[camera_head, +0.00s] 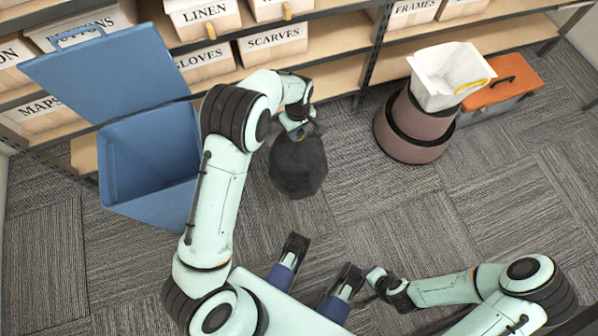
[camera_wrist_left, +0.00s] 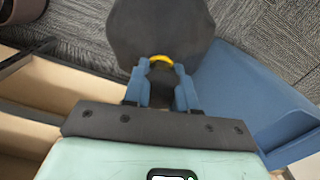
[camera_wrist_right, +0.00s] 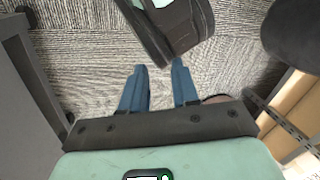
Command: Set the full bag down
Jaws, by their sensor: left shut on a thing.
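The full bag (camera_head: 298,168) is dark grey and bulging, in the middle of the head view. My left gripper (camera_head: 298,130) is above it. In the left wrist view the left gripper (camera_wrist_left: 160,66) is shut on the bag's yellow tie (camera_wrist_left: 160,58), and the dark bag (camera_wrist_left: 162,25) lies beyond the fingertips. The bag is upright; I cannot tell whether its bottom touches the carpet. My right gripper (camera_head: 372,276) is low in the head view. In the right wrist view it (camera_wrist_right: 158,68) is open and empty, its fingers apart.
A blue bin (camera_head: 150,165) with its lid (camera_head: 112,75) raised stands left of the bag. A mauve bin (camera_head: 412,125) topped by a white bag (camera_head: 440,75) and an orange toolbox (camera_head: 505,82) stand at right. Shelves with labelled boxes line the back. Carpet (camera_head: 400,215) right of the bag is clear.

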